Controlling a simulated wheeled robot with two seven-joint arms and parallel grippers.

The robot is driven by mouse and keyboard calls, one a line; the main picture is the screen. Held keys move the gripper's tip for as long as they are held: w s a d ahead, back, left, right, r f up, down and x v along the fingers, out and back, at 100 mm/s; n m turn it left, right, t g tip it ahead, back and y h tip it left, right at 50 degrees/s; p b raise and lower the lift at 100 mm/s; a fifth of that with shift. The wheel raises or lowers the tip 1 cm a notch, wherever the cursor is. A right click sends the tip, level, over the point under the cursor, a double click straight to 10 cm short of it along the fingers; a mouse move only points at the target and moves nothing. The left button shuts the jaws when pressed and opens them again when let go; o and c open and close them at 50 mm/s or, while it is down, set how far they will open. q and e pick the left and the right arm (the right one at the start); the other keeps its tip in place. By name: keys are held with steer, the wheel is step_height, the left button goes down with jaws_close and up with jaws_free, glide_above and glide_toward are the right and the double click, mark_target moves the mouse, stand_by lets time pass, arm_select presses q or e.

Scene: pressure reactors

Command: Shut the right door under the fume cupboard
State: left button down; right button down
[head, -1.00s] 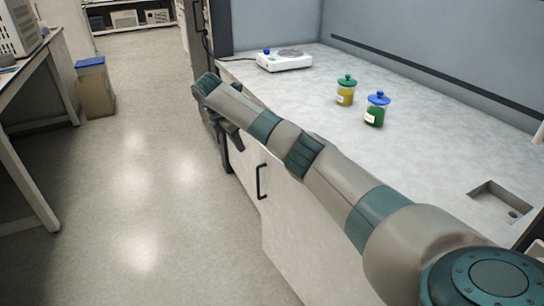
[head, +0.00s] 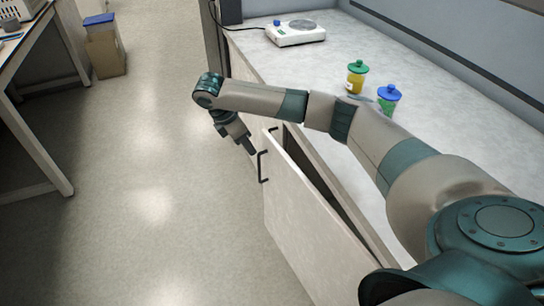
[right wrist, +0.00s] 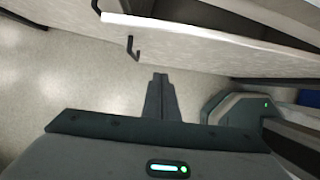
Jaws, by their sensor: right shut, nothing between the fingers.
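The right door (head: 310,230) under the fume cupboard is a pale panel with a black bar handle (head: 263,166) near its far end. It stands ajar, with a dark gap between its top edge and the cupboard. My right gripper (head: 250,149) is shut and empty. It points down on the aisle side, close to the door's far edge and handle. In the right wrist view, the closed fingers (right wrist: 160,76) lie below the door's handle (right wrist: 133,47), with floor showing between them. My left gripper is out of view.
My right arm crosses above the worktop (head: 285,80). On it are a yellow jar with a green lid (head: 356,78), a green jar with a blue lid (head: 388,100) and a white balance (head: 296,34). The aisle floor (head: 150,150) is clear; a bin (head: 105,48) and bench stand left.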

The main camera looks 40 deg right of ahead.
steer(key=shift+d+f, duration=0.1)
steer(key=p, duration=0.1)
glide_above(272, 159)
steer(key=s+a, duration=0.4)
step_height(272, 159, down, 9)
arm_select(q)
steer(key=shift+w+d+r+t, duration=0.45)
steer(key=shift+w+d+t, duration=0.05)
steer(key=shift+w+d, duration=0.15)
arm_select(e)
steer(key=shift+w+d, duration=0.1)
steer(key=shift+d, duration=0.45)
